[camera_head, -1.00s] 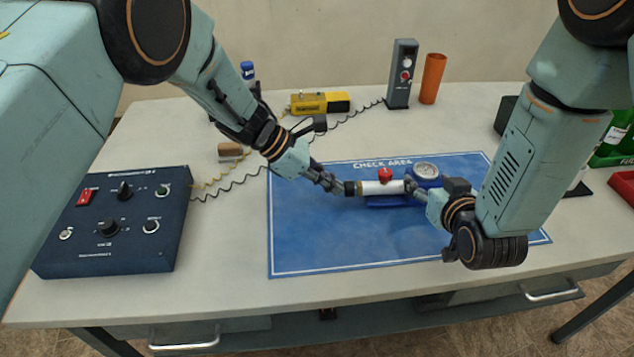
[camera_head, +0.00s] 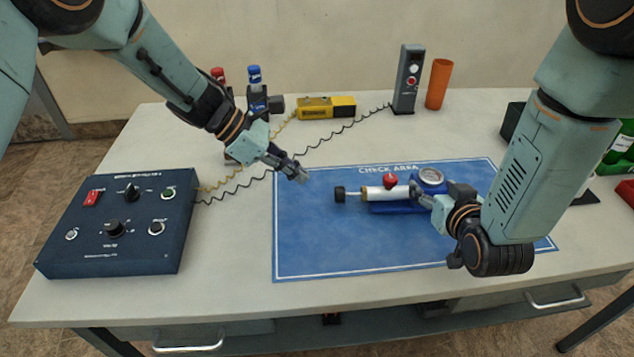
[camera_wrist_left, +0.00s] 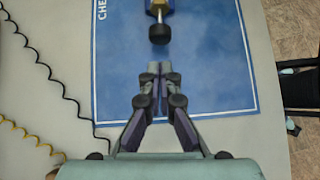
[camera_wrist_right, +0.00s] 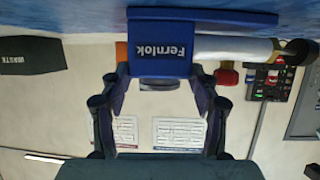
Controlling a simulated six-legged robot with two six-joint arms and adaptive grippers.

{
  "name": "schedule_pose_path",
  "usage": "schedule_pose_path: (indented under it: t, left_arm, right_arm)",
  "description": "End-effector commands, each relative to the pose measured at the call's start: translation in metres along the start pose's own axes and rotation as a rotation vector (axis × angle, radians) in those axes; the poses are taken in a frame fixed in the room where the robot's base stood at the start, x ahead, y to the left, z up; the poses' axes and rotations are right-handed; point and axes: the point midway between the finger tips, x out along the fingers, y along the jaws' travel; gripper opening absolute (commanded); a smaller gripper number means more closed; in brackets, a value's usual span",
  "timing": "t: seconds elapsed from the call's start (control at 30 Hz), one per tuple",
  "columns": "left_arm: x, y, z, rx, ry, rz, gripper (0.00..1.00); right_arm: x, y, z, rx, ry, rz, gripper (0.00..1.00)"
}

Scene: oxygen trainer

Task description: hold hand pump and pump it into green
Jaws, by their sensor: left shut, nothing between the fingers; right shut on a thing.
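The hand pump has a white barrel (camera_head: 383,193), a blue base (camera_head: 395,208), a red knob (camera_head: 390,181), a round gauge (camera_head: 431,177) and a black handle (camera_head: 340,194). It lies on the blue check area mat (camera_head: 330,250). A short rod shows between handle and barrel. The gauge reading is too small to tell. My right gripper (camera_head: 424,201) is shut on the pump's blue body, which shows between its fingers in the right wrist view (camera_wrist_right: 160,62). My left gripper (camera_head: 300,175) is shut and empty, left of the handle and apart from it, also in the left wrist view (camera_wrist_left: 153,72).
A dark blue control box (camera_head: 120,225) stands at the left. Behind are small bottles (camera_head: 254,85), a yellow device (camera_head: 326,107), a grey box with dials (camera_head: 408,80) and an orange cup (camera_head: 438,84). Coiled cords cross behind the mat. The mat's front left is clear.

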Motion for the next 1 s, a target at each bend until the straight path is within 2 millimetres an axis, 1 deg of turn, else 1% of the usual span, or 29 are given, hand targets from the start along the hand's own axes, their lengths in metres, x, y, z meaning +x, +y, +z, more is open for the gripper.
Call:
schedule_pose_path:
  t: [0.03,0.1,0.2,0.3,1.0]
  left_arm:
    - [-0.009,0.0,0.0,0.0,-0.002,0.002,0.0]
    - [-0.019,0.0,0.001,0.0,-0.002,0.002,0.0]
    - [-0.029,0.0,0.0,-0.002,-0.001,0.001,0.0]
    - [-0.034,0.0,0.0,0.0,0.0,0.0,0.0]
    - [-0.035,0.0,0.0,0.0,0.001,-0.001,0.0]
  right_arm:
    - [0.0,0.0,0.0,0.0,0.001,0.001,0.05]
    - [0.0,0.0,0.0,0.0,0.001,0.001,0.05]
    - [0.0,0.001,0.0,0.0,0.001,0.002,0.05]
    - [0.0,0.001,0.0,0.0,0.001,0.002,0.05]
    - [0.0,0.001,-0.001,0.0,0.002,0.003,0.05]
